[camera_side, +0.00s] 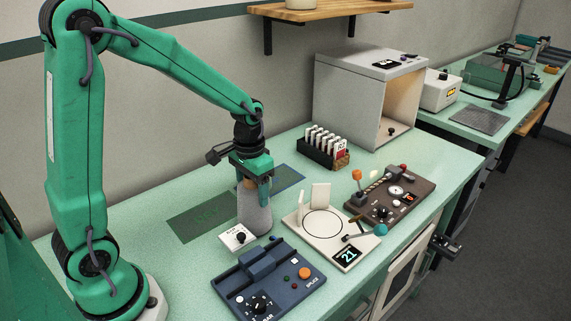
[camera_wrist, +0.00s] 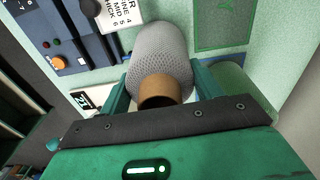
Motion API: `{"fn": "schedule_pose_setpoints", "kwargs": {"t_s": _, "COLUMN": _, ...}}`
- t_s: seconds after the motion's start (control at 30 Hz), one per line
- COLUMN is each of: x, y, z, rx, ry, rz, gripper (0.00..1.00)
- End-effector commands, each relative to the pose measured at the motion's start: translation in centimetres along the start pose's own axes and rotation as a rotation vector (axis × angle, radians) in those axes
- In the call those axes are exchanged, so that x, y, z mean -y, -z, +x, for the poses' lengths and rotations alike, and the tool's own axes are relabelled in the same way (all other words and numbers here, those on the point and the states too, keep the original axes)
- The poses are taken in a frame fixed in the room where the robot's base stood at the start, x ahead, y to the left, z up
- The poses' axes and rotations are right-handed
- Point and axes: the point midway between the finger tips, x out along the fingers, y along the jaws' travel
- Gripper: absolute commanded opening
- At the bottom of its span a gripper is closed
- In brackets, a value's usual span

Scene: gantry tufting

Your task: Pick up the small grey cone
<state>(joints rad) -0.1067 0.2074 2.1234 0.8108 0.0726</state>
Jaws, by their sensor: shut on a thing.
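The small grey cone (camera_side: 255,216) is upright at the middle of the green bench in the side view, under my gripper (camera_side: 254,188). Its grey knit-textured body (camera_wrist: 160,50) and brown core tube (camera_wrist: 160,92) fill the middle of the wrist view. My gripper (camera_wrist: 161,84) is shut on the cone near its narrow top, one finger on each side. The cone's base is at or very near the bench top; I cannot tell if it touches.
A white device with a round outline (camera_side: 322,224) is to the right. A card rack (camera_side: 322,150) stands behind.

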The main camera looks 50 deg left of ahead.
Motion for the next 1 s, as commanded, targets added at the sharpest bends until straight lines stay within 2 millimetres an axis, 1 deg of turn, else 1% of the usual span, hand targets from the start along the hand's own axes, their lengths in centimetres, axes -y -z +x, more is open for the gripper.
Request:
{"fn": "schedule_pose_setpoints", "kwargs": {"t_s": 0.2, "x": 0.0, "y": 0.1, "z": -0.2, "rx": -0.002, "ry": 0.000, "rz": 0.000, "gripper": 0.29}}
{"fn": "schedule_pose_setpoints", "kwargs": {"t_s": 0.37, "x": 0.0, "y": 0.1, "z": -1.2, "rx": -0.004, "ry": 0.000, "rz": 0.000, "gripper": 0.29}}
{"fn": "schedule_pose_setpoints", "kwargs": {"t_s": 0.53, "x": 0.0, "y": 0.1, "z": -3.3, "rx": -0.005, "ry": 0.000, "rz": 0.000, "gripper": 0.29}}
{"fn": "schedule_pose_setpoints", "kwargs": {"t_s": 0.8, "x": 0.0, "y": 0.1, "z": -7.5, "rx": -0.005, "ry": 0.000, "rz": 0.000, "gripper": 0.29}}
{"fn": "schedule_pose_setpoints", "kwargs": {"t_s": 1.0, "x": 0.0, "y": 0.1, "z": -9.5, "rx": -0.003, "ry": 0.000, "rz": 0.000, "gripper": 0.29}}
